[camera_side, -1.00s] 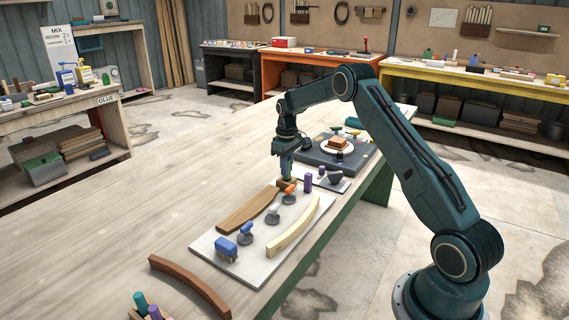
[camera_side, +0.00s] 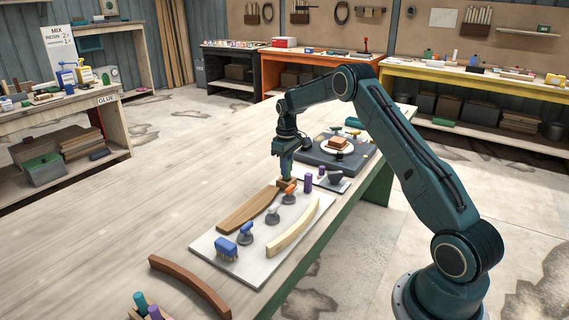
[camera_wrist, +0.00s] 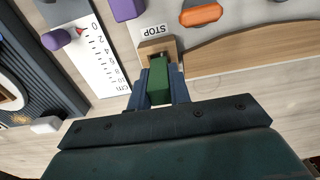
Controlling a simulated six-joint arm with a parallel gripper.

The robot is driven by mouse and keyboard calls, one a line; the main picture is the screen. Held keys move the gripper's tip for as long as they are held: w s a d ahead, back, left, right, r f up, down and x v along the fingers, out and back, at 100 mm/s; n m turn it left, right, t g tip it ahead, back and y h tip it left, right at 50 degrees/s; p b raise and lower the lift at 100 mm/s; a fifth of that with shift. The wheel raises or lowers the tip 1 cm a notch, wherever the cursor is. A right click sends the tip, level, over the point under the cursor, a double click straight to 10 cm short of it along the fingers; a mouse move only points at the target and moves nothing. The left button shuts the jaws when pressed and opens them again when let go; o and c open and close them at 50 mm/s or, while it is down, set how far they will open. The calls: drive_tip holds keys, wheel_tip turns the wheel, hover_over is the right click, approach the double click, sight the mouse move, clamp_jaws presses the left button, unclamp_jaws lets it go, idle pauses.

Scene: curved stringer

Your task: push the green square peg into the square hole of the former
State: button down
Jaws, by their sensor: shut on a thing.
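My gripper (camera_wrist: 158,85) is shut on the green square peg (camera_wrist: 159,88), with a blue-grey finger on each side of it. The peg's far end meets a small light-brown wooden block (camera_wrist: 146,48) beside a STOP label. Whether the peg's tip is inside a hole or only against the block, I cannot tell; the hole is hidden. The long curved wooden former (camera_wrist: 240,55) runs right from the block. In the side view my gripper (camera_side: 287,172) points down over the block, at the far end of the brown curved former (camera_side: 246,213).
A purple block (camera_side: 308,183) stands close to my gripper. A dark tray (camera_side: 322,158) lies behind. The bench's left side is clear.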

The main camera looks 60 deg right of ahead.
drive_tip(key=shift+f, duration=1.2)
idle(0.6)
drive_tip(key=c, duration=1.2)
unclamp_jaws()
drive_tip(key=shift+f, duration=0.1)
wheel_tip(320, 180, up, 14)
